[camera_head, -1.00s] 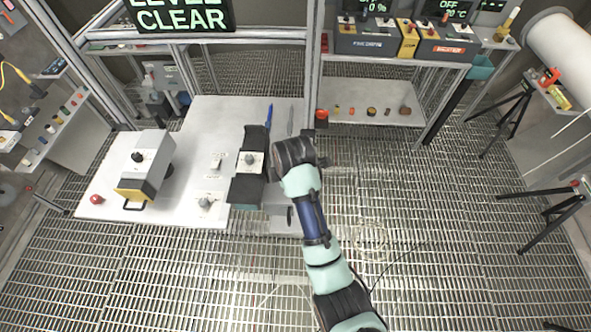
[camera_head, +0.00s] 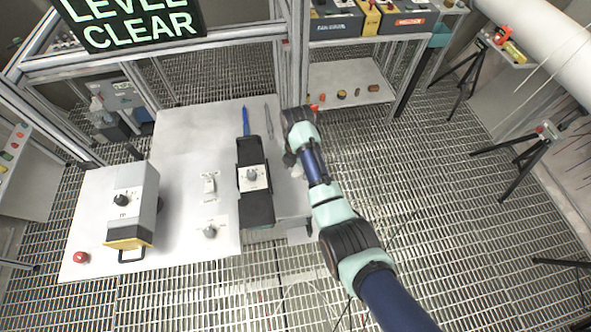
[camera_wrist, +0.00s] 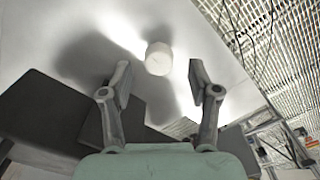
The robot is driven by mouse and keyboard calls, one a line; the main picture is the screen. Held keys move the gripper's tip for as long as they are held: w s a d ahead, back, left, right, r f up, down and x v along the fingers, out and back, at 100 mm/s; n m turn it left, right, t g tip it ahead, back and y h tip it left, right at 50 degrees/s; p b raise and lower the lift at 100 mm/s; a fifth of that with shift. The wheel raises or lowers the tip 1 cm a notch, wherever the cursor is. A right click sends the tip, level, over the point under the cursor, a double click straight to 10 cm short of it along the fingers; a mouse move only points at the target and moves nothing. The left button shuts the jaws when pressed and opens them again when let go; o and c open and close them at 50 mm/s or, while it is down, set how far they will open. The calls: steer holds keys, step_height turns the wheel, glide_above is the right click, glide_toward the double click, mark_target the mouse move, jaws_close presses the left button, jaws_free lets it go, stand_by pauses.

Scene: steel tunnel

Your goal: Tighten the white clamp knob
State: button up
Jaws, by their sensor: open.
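A white round knob (camera_wrist: 158,58) stands on a pale flat surface in the wrist view. I take it to be the clamp knob. My gripper (camera_wrist: 161,84) is open. One finger is on each side, a little short of the knob, with nothing between them. The knob appears just beyond the fingertips, and I see no contact. Shadows of the gripper fall on the surface around it. In the head view my arm reaches to the right edge of the white table (camera_head: 185,140). The arm hides most of the gripper there, and I cannot make out the knob clearly.
A black device with a dial (camera_head: 253,180) lies left of my arm, with a blue pen-like tool (camera_head: 246,121) behind it. A grey box with a yellow front (camera_head: 130,205), a red button (camera_head: 81,257) and a toggle switch (camera_head: 209,184) are further left. A shelf (camera_head: 350,84) stands behind right.

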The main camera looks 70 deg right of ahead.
steer(key=shift+f, duration=0.95)
steer(key=c, duration=1.2)
steer(key=shift+o, duration=0.2)
